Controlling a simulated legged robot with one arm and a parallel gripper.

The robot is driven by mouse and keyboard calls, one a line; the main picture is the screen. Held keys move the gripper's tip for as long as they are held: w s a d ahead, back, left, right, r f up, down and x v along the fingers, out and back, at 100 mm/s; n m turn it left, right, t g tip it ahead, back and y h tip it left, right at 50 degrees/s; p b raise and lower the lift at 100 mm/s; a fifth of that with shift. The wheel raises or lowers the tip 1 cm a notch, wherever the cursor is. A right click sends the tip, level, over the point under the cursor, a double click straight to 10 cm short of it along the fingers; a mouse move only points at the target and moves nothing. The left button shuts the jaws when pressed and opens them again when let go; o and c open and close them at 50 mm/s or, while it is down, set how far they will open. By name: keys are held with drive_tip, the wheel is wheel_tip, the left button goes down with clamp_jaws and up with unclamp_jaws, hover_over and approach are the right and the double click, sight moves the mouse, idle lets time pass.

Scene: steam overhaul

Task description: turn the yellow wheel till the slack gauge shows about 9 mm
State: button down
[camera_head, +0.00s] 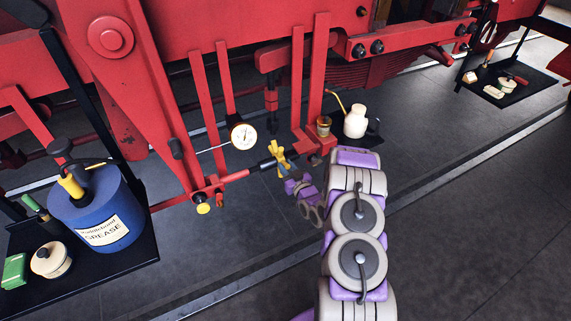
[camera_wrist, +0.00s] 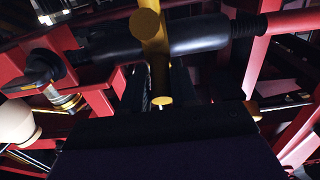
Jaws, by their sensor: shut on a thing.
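The yellow wheel (camera_head: 277,158), a hub with short spokes, sits on the dark sleeve of a red rod below the locomotive frame. In the wrist view, the yellow wheel (camera_wrist: 150,38) stands upright across the black sleeve (camera_wrist: 198,35). My gripper (camera_head: 292,184) is at the wheel's lower right side. In the wrist view, my gripper (camera_wrist: 161,88) has its dark jaws shut on a lower yellow spoke, whose end shows between them. The slack gauge (camera_head: 243,135), a round white dial, is left above the wheel; its reading is too small to tell.
Red hanger bars (camera_head: 312,85) stand close behind the wheel. A white oil can (camera_head: 356,121) stands on a dark mat right of it. A blue grease drum (camera_head: 100,210) and a white pot (camera_head: 51,260) stand at left. The floor at lower right is clear.

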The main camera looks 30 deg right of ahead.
drive_tip(key=shift+s+f, duration=0.2)
drive_tip(key=shift+f, duration=0.75)
drive_tip(key=shift+w+f+b, duration=0.15)
drive_tip(key=shift+f+b, duration=0.3)
drive_tip(key=shift+f, duration=1.6)
drive_tip(key=shift+w+f, duration=0.1)
drive_tip(key=w+f, duration=0.1)
drive_tip(key=f, duration=0.1)
drive_tip(key=shift+w+f+b, duration=0.3)
drive_tip(key=shift+w+f, duration=0.05)
drive_tip(key=shift+w, duration=0.1)
